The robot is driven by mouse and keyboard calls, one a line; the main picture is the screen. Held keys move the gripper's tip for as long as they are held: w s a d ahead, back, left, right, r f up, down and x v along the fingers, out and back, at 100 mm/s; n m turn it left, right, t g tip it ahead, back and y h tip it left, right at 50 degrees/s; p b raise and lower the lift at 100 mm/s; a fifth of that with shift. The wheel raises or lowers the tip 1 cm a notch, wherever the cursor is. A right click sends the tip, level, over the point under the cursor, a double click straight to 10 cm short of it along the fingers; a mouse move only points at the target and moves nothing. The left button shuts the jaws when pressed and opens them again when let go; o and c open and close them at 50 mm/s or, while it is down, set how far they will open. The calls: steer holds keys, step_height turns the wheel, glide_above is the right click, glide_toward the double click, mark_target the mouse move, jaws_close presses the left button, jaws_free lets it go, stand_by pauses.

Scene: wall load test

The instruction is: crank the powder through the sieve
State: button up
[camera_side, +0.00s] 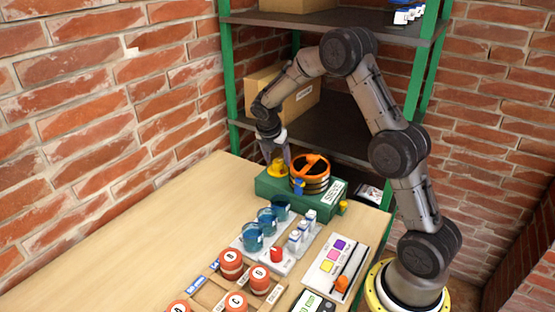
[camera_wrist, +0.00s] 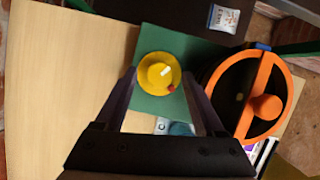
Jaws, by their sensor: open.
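The sieve machine is a green base (camera_side: 262,185) near the far end of the table. On it sits a round black sieve drum (camera_side: 311,183) with an orange rim and orange crossbar. The drum also shows at the right of the wrist view, with its orange rim and knob (camera_wrist: 265,107). A yellow round knob (camera_side: 277,171) with a white mark and a red dot stands on the base left of the drum. My gripper (camera_side: 276,158) points down over this yellow knob (camera_wrist: 158,72). Its fingers are open, one to each side in the wrist view. I cannot tell whether they touch it.
A white rack with blue beakers (camera_side: 267,220) and small white bottles (camera_side: 302,236) stands in front of the base. Red lettered jars (camera_side: 232,263) sit in a wooden holder nearer. A panel with coloured squares (camera_side: 334,260) is at right. The table's left side is clear. Shelving stands behind.

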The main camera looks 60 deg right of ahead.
steer(key=shift+d+f, duration=0.15)
steer(key=shift+f, duration=0.3)
jaws_close()
steer(key=shift+w+m, duration=0.1)
steer(key=shift+m, duration=0.3)
steer(key=m+g, duration=0.2)
steer(key=m, duration=0.3)
steer(key=shift+w, duration=0.15)
steer(key=m+g+y, duration=0.1)
steer(key=m, duration=0.2)
steer(key=m+g+y, duration=0.1)
steer(key=m, duration=0.2)
steer(key=shift+w+d+m, duration=0.1)
steer(key=shift+w+m, duration=0.05)
steer(key=shift+m, duration=0.25)
steer(key=m+y, duration=0.1)
steer(key=m, duration=0.2)
steer(key=m+g+y, duration=0.1)
steer(key=m, duration=0.2)
steer(key=shift+d+r, duration=0.1)
steer(key=shift+d, duration=0.1)
steer(key=m+y, duration=0.2)
steer(key=m, duration=0.4)
steer(key=shift+d, duration=0.1)
